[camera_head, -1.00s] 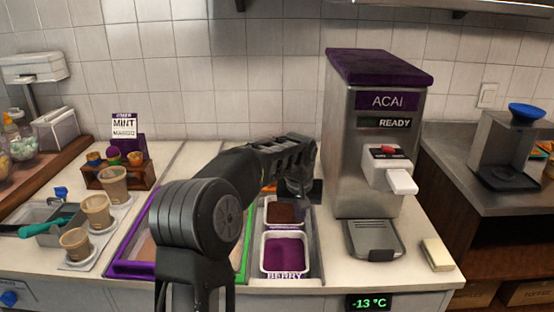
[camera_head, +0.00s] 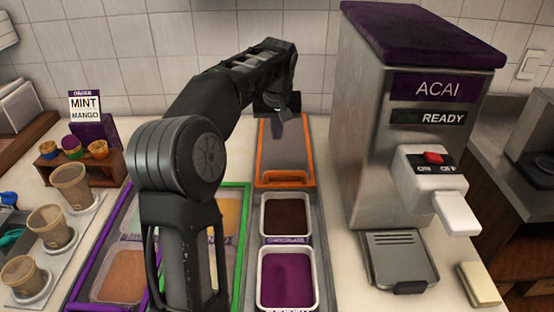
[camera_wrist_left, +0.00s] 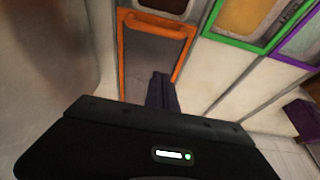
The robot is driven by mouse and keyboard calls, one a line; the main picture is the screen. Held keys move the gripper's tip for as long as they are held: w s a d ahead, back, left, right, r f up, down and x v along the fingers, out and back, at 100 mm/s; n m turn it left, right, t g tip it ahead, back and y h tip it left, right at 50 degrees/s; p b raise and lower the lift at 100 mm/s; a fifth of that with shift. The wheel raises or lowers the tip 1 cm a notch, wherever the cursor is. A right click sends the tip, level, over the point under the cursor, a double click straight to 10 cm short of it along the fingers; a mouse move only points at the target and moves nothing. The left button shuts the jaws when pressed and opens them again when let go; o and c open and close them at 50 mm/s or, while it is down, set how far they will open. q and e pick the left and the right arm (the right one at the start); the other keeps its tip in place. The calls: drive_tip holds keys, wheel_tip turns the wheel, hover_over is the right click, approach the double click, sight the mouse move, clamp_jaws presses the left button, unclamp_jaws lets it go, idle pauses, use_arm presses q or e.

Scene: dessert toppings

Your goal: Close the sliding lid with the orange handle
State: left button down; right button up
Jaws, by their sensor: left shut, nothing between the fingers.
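The sliding lid (camera_head: 285,150) has a grey panel in an orange frame and sits at the back of the right-hand topping well. Its orange handle (camera_head: 284,182) is at the near end, and it also shows in the left wrist view (camera_wrist_left: 158,22). In front of the lid, the brown chocolate tub (camera_head: 287,214) and the purple berry tub (camera_head: 287,279) are uncovered. My left gripper (camera_head: 284,112) is shut and empty over the far part of the lid; I cannot tell whether it touches. In the left wrist view its fingers (camera_wrist_left: 161,88) are together. My right gripper is not in view.
The acai machine (camera_head: 400,140) stands close to the right of the lid. Purple-framed (camera_head: 95,262) and green-framed (camera_head: 243,240) wells lie to the left, partly behind my left arm. Paper cups (camera_head: 52,226) stand further left.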

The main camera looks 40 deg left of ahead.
use_arm(q)
hover_over(277, 180)
drive_tip(key=w+a, duration=0.3)
wheel_tip(277, 180, down, 9)
drive_tip(key=shift+d+f+p, duration=0.15)
drive_tip(key=shift+p, duration=0.25)
drive_tip(key=shift+s+d+f, duration=0.15)
drive_tip(key=shift+d+f, duration=0.05)
drive_tip(key=shift+d, duration=0.05)
drive_tip(key=shift+s+d+f, duration=0.1)
drive_tip(key=shift+s+d, duration=0.6)
drive_tip(key=shift+s, duration=0.15)
drive_tip(key=shift+s+d+f, duration=0.2)
drive_tip(key=shift+s+d, duration=0.1)
drive_tip(key=shift+s, duration=0.05)
drive_tip(key=shift+s, duration=0.1)
